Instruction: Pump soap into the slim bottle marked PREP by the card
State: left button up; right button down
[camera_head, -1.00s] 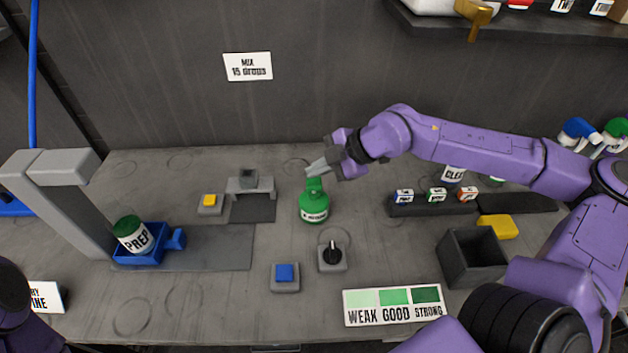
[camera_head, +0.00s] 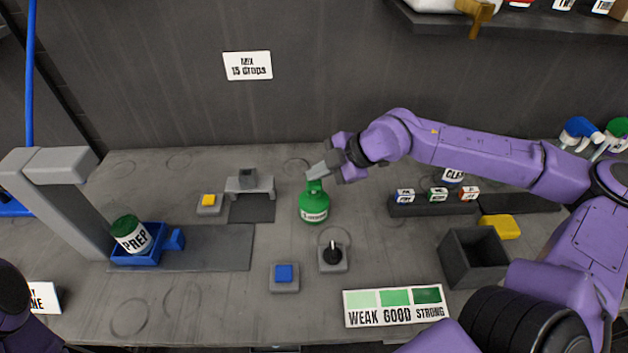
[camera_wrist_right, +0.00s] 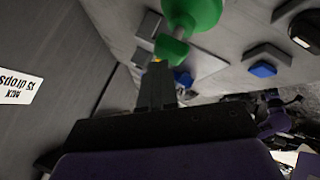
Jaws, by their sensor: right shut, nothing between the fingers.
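The bottle marked PREP (camera_head: 132,236) has a dark green top and sits in a blue cradle (camera_head: 150,256) at the left, under a grey post with an overhanging arm. A round green bottle (camera_head: 313,208) with a pump top stands mid-table. It also shows in the right wrist view (camera_wrist_right: 195,14). My right gripper (camera_head: 312,172) is shut with nothing in it, its fingertips at the green pump top; I cannot tell whether they touch. The fingers show dark in the wrist view. A card on the wall (camera_head: 247,65) reads MIX 15 drops.
A yellow button (camera_head: 209,201), a blue button (camera_head: 284,274) and a black knob (camera_head: 333,254) sit around the green bottle. A WEAK GOOD STRONG card (camera_head: 396,306) lies in front.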

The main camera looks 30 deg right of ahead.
aim_at(318, 183)
jog(key=shift+f+b, duration=0.45)
jog(key=shift+f, duration=0.25)
dwell(0.6)
jog(key=shift+r+p, duration=1.05)
jog(key=shift+r, duration=0.3)
jog(key=shift+r, duration=0.1)
notch_tip(318, 183, up, 5)
jog(key=p, duration=0.4)
dwell(1.9)
